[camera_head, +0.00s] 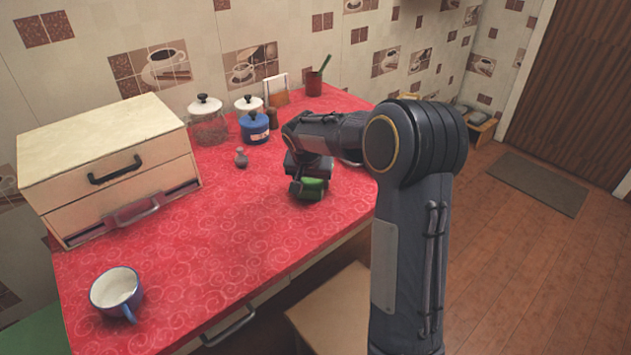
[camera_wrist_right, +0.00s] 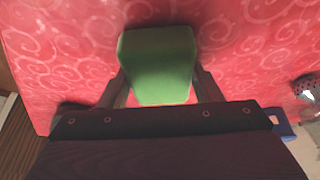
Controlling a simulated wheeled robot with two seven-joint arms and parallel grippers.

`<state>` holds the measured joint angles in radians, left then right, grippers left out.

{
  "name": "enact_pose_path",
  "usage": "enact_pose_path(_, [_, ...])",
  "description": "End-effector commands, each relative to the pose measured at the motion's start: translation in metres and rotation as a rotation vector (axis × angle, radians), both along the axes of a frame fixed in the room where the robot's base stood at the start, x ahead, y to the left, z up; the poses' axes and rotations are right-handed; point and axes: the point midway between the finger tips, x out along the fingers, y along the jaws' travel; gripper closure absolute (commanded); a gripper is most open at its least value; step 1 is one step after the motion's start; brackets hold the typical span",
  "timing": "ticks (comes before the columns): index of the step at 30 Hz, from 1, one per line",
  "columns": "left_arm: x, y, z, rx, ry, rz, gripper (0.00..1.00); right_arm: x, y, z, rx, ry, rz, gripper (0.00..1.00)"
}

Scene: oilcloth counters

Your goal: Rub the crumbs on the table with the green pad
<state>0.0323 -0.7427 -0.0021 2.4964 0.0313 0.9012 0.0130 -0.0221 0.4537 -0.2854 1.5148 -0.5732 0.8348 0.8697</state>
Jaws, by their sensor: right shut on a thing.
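The green pad (camera_head: 313,184) is between the fingers of my right gripper (camera_head: 309,190), which is shut on it. It is low over the red oilcloth table (camera_head: 200,240), near the front edge; I cannot tell whether the pad touches the cloth. In the right wrist view the pad (camera_wrist_right: 158,65) sits between both fingers, with red cloth around it. I cannot make out any crumbs in either view; the pad and gripper hide part of the cloth. My left gripper is not in view.
A drawer box (camera_head: 110,165) stands at the back left. A cup (camera_head: 117,291) is at the front left. Glass jars (camera_head: 208,122), a blue pot (camera_head: 255,127), a small vase (camera_head: 241,158) and a red holder (camera_head: 314,84) stand toward the back. The front middle cloth is clear.

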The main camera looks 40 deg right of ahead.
Motion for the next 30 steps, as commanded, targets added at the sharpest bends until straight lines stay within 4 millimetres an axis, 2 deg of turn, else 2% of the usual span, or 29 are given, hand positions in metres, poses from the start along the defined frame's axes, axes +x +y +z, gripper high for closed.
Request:
enact_pose_path(10, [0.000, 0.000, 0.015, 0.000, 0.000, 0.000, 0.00, 0.030, 0.005, 0.001, 0.003, 0.000, 0.003, 0.60])
enact_pose_path(20, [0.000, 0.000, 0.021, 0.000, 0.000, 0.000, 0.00, 0.043, 0.005, 0.001, 0.002, 0.001, 0.003, 0.60])
enact_pose_path(30, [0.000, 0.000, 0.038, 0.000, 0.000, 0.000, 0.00, 0.072, 0.007, 0.003, 0.002, 0.003, 0.002, 0.60])
